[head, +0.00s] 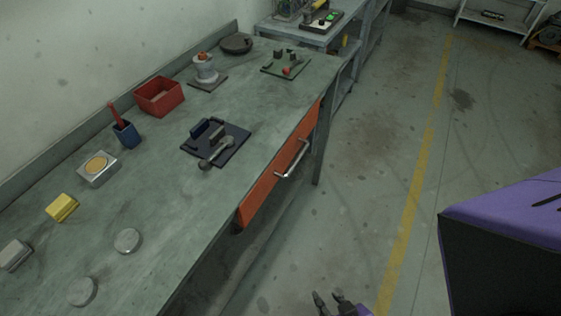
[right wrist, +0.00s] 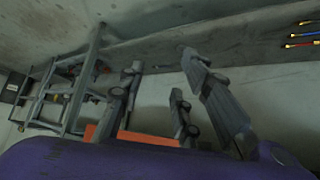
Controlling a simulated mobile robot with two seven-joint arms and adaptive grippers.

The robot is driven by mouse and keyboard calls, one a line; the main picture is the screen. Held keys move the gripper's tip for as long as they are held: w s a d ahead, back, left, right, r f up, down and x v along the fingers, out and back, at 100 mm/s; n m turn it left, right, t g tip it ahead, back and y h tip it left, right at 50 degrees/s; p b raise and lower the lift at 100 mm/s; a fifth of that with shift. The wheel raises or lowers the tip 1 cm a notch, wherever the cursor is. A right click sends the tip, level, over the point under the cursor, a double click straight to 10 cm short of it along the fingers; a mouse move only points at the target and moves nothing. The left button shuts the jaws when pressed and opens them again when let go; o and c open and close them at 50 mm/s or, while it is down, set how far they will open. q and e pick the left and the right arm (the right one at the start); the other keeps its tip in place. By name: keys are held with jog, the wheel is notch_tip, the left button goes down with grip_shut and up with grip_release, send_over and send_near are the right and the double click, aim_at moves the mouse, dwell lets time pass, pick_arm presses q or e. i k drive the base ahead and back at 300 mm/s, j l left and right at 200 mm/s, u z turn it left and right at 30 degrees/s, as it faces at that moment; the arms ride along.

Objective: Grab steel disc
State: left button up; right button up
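Two round, flat grey metal discs lie on the left workbench in the head view. One disc (head: 127,241) is nearer the middle of the bench top, and the other disc (head: 82,291) is closer to the bottom edge. My right gripper (head: 328,295) is at the bottom of the head view, over the floor right of the bench and well away from both discs. In the right wrist view its dark fingers (right wrist: 164,72) are spread apart with nothing between them. My left gripper is not in view.
The workbench (head: 150,270) also holds a yellow block (head: 61,207), a grey box with a round yellow top (head: 98,168), a red bin (head: 159,96) and a dark plate with a wrench (head: 226,150). An orange drawer (head: 270,182) faces open floor (head: 345,190).

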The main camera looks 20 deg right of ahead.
aim_at(129, 240)
jog(key=k+j+z, duration=0.2)
jog(key=z, duration=0.3)
jog(key=k+z, duration=0.3)
jog(key=z, duration=0.15)
jog(key=k, duration=0.6)
jog(key=i+j, duration=0.45)
